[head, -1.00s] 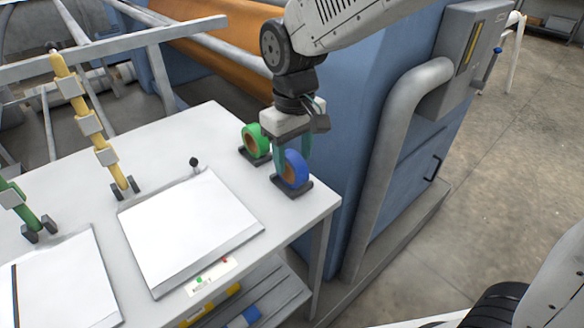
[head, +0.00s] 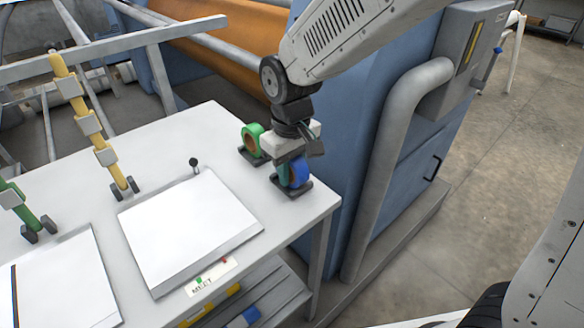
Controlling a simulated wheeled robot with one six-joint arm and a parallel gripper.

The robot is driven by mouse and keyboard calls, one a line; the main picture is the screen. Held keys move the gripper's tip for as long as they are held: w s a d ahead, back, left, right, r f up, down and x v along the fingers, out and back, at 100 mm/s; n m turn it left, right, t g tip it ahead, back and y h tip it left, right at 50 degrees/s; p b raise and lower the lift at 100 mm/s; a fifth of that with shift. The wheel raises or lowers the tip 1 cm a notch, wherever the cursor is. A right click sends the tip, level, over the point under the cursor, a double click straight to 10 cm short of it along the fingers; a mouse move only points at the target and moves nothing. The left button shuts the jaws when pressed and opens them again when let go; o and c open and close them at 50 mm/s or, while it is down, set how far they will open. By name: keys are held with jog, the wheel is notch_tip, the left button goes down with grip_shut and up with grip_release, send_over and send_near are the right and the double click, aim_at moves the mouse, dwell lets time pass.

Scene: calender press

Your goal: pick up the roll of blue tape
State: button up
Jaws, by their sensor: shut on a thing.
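The roll of blue tape (head: 299,173) stands upright in a dark holder (head: 291,188) at the right end of the white table, in the head view. My gripper (head: 291,172) points down over it and is shut on it, with a teal finger across the roll's near left side. The gripper body hides the top of the roll. The roll still appears to be in its holder.
A roll of green tape (head: 252,139) stands in its own holder just left and behind. A white board (head: 190,230) lies on the table (head: 225,125). A blue machine (head: 350,130) with a grey pipe (head: 385,160) stands close on the right.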

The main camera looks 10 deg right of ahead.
jog(key=shift+r, duration=0.65)
notch_tip(320, 180, up, 2)
jog(key=shift+r, duration=0.15)
jog(key=s+a, duration=0.2)
jog(key=s, duration=0.2)
jog(key=s+a+r, duration=0.1)
jog(key=s+a, duration=0.1)
jog(key=s, duration=0.3)
jog(key=s+a, duration=0.3)
jog(key=s, duration=0.2)
jog(key=shift+s+r, duration=0.2)
